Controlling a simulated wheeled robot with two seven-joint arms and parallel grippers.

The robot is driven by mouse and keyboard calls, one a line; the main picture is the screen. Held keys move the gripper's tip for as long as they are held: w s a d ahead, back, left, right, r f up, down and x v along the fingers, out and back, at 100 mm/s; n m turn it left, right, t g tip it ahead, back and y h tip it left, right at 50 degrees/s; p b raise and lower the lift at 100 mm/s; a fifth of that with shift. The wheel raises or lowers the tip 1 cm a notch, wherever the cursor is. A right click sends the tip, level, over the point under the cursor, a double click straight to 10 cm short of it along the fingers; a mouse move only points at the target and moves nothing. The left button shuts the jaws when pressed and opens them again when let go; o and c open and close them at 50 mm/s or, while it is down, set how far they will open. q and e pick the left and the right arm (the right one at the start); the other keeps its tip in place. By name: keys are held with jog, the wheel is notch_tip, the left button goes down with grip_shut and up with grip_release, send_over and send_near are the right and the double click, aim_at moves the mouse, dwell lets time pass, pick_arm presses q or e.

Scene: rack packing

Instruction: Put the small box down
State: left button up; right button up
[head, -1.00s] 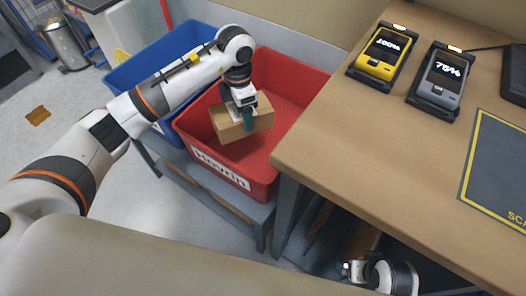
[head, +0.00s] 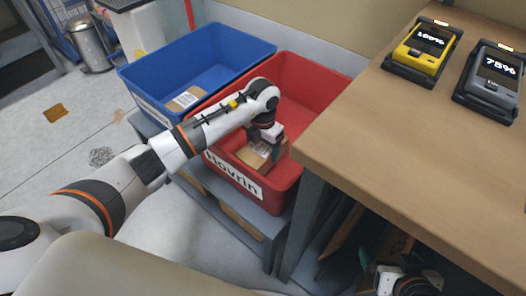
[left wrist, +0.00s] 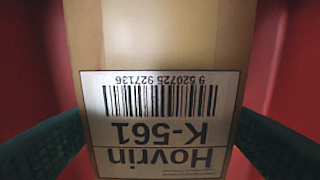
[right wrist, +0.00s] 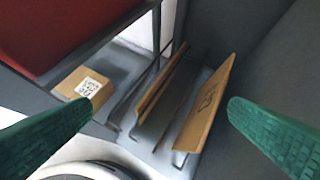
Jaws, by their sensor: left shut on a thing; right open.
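The small box (head: 262,152) is brown cardboard with a white label, down inside the red bin (head: 318,72) marked Hovrin. My left gripper (head: 272,150) is shut on it from above. In the left wrist view the box (left wrist: 160,40) fills the middle between two green fingers (left wrist: 160,145); its label reads Hovrin K-561 with a barcode. Whether the box touches the bin floor I cannot tell. My right gripper (right wrist: 160,135) is open and empty, low beneath the table, with flat cardboard pieces (right wrist: 205,105) beyond its fingers.
A blue bin (head: 235,47) with a labelled box (head: 187,99) stands left of the red bin. The wooden table (head: 410,140) at right carries a yellow device (head: 420,50) and a grey device (head: 490,82). Another box (right wrist: 85,86) lies on the shelf under the bins.

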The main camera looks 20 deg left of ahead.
pick_arm(q)
notch_tip(320, 180, down, 2)
pick_arm(e)
jog(key=shift+w+a+r+t, duration=0.2)
jog(key=shift+w+r+t, duration=0.2)
jog(key=shift+w, duration=0.1)
jog(key=shift+w+a+r+t, duration=0.15)
jog(key=shift+w+r+t, duration=0.15)
jog(key=shift+w+t, duration=0.15)
jog(key=shift+w, duration=0.1)
pick_arm(q)
jog(key=shift+f, duration=0.2)
jog(key=o, duration=1.1)
jog(key=shift+o, duration=0.2)
pick_arm(e)
jog(key=shift+w+a+r, duration=0.1)
jog(key=shift+w+r, duration=0.05)
jog(key=shift+r, duration=0.05)
pick_arm(q)
jog(key=shift+r, duration=0.15)
